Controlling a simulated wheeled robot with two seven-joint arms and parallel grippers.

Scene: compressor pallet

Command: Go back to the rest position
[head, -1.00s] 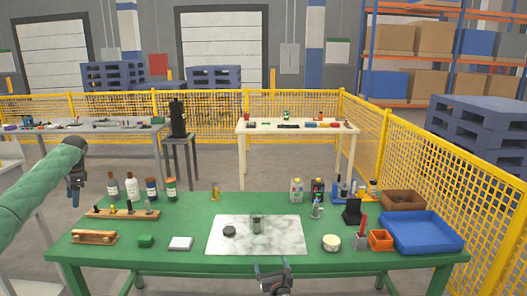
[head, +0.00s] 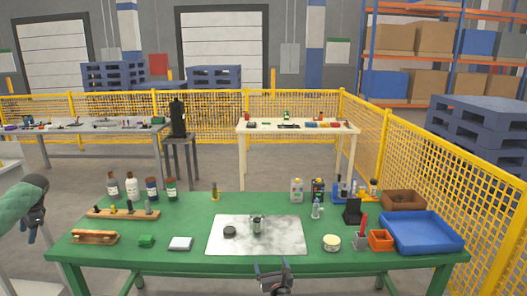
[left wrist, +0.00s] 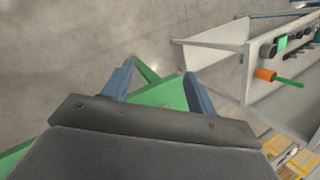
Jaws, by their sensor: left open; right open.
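My left gripper (head: 33,232) is at the left edge of the head view, outside the green table's left side. It is open and empty. In the left wrist view its two blue-grey fingers (left wrist: 158,92) stand apart with the floor and a strip of green between them. My right gripper (head: 272,277) is at the bottom middle of the head view, by the table's front edge. It is open, with nothing visible in it.
The green table (head: 190,208) holds a marble-look slab (head: 280,240) with a metal cylinder (head: 257,224) and a dark disc (head: 229,231). Bottles stand at back left. A blue tray (head: 425,244) lies at right. A grey cart (left wrist: 222,40) shows in the left wrist view.

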